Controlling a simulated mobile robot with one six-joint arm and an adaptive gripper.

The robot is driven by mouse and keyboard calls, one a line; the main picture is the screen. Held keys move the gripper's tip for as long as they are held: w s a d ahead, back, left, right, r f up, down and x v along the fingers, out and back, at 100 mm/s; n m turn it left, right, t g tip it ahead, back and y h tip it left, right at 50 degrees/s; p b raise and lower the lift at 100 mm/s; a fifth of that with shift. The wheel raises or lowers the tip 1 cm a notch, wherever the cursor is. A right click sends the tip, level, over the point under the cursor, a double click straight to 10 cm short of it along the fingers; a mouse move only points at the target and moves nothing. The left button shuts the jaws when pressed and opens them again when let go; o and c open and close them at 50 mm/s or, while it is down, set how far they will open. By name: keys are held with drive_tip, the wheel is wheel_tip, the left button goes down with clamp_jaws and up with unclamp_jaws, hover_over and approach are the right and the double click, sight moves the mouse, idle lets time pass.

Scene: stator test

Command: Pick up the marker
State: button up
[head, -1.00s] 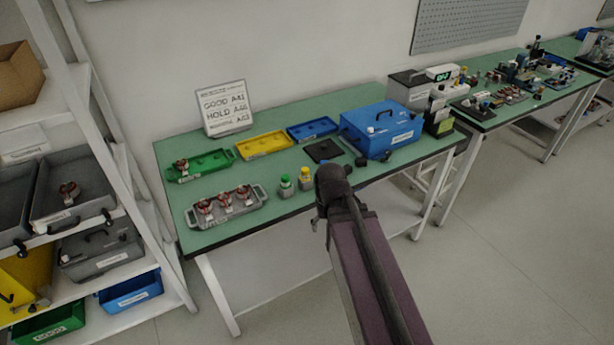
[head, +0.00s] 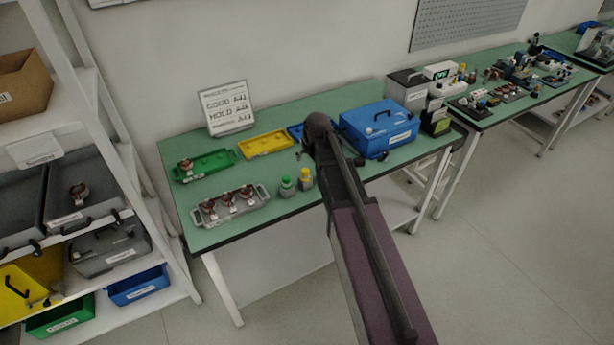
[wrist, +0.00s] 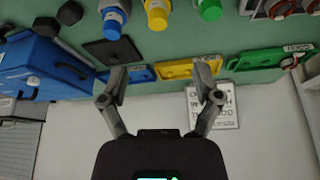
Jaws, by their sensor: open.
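I cannot make out the marker in either view. My gripper (wrist: 162,76) is open and empty in the wrist view, with its two fingers spread apart over the table side. In the head view my gripper (head: 305,150) is over the green table (head: 285,205), near the yellow tray and the bottles; my arm hides much of it. A white board (head: 228,108) with handwritten lines stands at the table's back; it also shows in the wrist view (wrist: 226,108).
Capped bottles, green (head: 287,187) and yellow (head: 305,179), stand near the front edge; a blue one (wrist: 112,20) shows in the wrist view. Green (head: 205,166), yellow (head: 265,146) and blue (wrist: 135,75) trays line the back. A grey tray (head: 262,194) holds copper-wound parts. A blue case (head: 380,128) stands right.

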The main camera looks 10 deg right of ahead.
sight(306, 171)
drive_tip(key=shift+f, duration=0.1)
drive_tip(key=b+x, duration=0.8)
drive_tip(key=shift+f, duration=0.2)
idle(0.3)
drive_tip(key=shift+w+f, duration=0.1)
drive_tip(key=shift+f, duration=0.05)
idle(0.4)
drive_tip(key=shift+b+x, duration=2.45)
drive_tip(key=shift+x, duration=0.05)
drive_tip(key=shift+d, duration=0.2)
clamp_jaws()
